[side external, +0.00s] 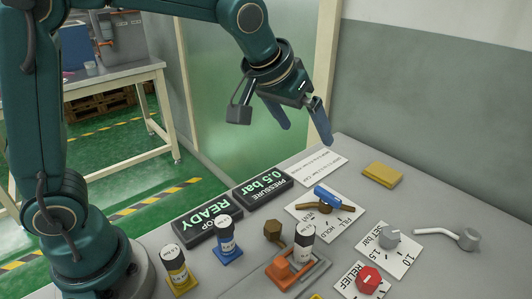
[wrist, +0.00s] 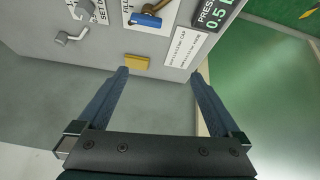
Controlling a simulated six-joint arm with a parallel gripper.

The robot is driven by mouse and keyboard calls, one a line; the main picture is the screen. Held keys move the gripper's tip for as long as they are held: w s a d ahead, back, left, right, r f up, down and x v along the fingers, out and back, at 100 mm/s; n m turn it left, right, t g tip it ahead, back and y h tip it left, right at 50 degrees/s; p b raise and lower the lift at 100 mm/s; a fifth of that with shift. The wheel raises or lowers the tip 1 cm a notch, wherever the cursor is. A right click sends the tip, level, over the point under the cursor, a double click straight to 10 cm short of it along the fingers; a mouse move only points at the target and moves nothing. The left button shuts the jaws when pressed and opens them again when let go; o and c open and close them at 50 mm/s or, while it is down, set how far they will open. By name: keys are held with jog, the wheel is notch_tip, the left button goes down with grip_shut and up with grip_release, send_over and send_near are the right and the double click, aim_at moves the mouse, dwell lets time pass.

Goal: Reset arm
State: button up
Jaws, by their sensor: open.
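My gripper (side external: 304,128) is open and empty, held above the far part of the grey table (side external: 340,164). Its two blue fingers stand apart with nothing between them in the wrist view (wrist: 160,76). Below and to the right of it in the side view lies a yellow block (side external: 382,174), which also shows beyond the fingers in the wrist view (wrist: 137,62).
On the table are a blue-handled valve (side external: 333,198), a grey knob (side external: 389,238), a red relief knob (side external: 368,279), a grey lever (side external: 463,238), an orange holder (side external: 290,272) with a grey-white column, yellow and blue columns, and two displays (side external: 263,187) reading READY and 0.5 bar.

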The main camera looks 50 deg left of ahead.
jog(key=s+a+r, duration=0.3)
jog(key=s, duration=0.7)
jog(key=s+f+m+g, duration=0.1)
jog(key=s+f, duration=0.5)
jog(key=s, duration=0.4)
jog(key=shift+a, duration=0.3)
jog(key=shift+r, duration=0.1)
dwell(2.0)
